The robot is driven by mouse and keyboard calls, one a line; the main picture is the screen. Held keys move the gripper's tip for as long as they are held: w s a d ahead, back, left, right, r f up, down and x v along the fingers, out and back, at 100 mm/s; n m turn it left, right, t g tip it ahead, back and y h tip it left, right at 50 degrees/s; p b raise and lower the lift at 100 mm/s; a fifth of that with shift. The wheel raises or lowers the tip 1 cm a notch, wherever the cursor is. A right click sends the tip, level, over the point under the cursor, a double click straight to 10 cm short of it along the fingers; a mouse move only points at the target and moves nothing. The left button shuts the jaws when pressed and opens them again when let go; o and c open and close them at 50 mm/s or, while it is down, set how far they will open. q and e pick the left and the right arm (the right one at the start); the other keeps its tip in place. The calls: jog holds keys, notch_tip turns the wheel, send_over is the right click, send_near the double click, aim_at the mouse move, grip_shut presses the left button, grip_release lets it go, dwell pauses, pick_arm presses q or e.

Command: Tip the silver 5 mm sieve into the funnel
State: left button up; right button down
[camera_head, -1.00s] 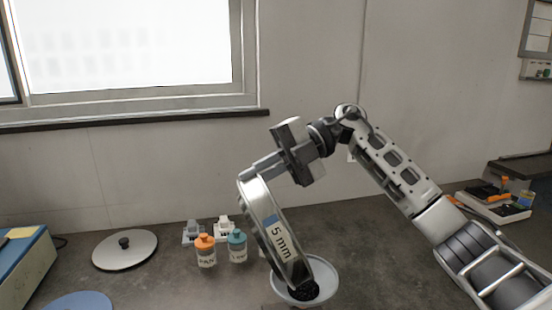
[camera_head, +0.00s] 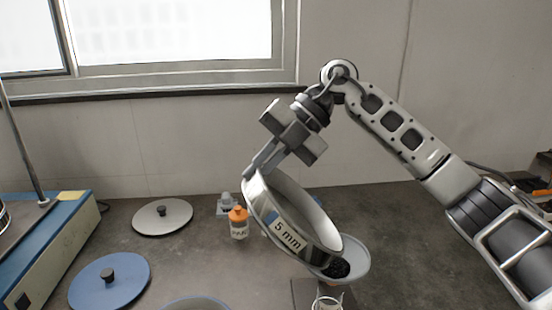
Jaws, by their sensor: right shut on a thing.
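The silver sieve (camera_head: 318,240) with a "5 mm" label is held in the air, tilted with its low edge to the lower right. My right gripper (camera_head: 262,164) is shut on its upper left rim. The low edge is over the pale funnel (camera_head: 360,254), overlapping it in this view; I cannot tell whether they touch. Dark grains (camera_head: 338,268) show in the funnel beside the sieve's low edge. The sieve hides the funnel's left part. My left gripper is not in view.
A silver lid (camera_head: 165,217) and a blue lid (camera_head: 112,284) lie on the grey bench. An orange-capped bottle (camera_head: 239,222) stands behind the sieve. A blue-sided machine (camera_head: 60,245) is at the left. A blue round rim (camera_head: 195,303) shows at the bottom edge.

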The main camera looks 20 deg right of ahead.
jog(key=shift+a+f, duration=0.1)
jog(key=a+f+h, duration=0.3)
jog(key=f+h, duration=0.1)
jog(key=shift+w+a+f+g+h, duration=0.3)
jog(key=shift+w+a+f+g, duration=0.05)
jog(key=shift+a+f+g, duration=0.05)
jog(key=shift+f, duration=0.1)
dwell(0.3)
jog(key=f+h, duration=0.2)
jog(key=f, duration=0.1)
jog(key=a+f+h, duration=0.1)
jog(key=h, duration=0.1)
jog(key=shift+w+f+m+g, duration=0.1)
jog(key=shift+f+m+g, duration=0.2)
jog(key=shift+f, duration=0.05)
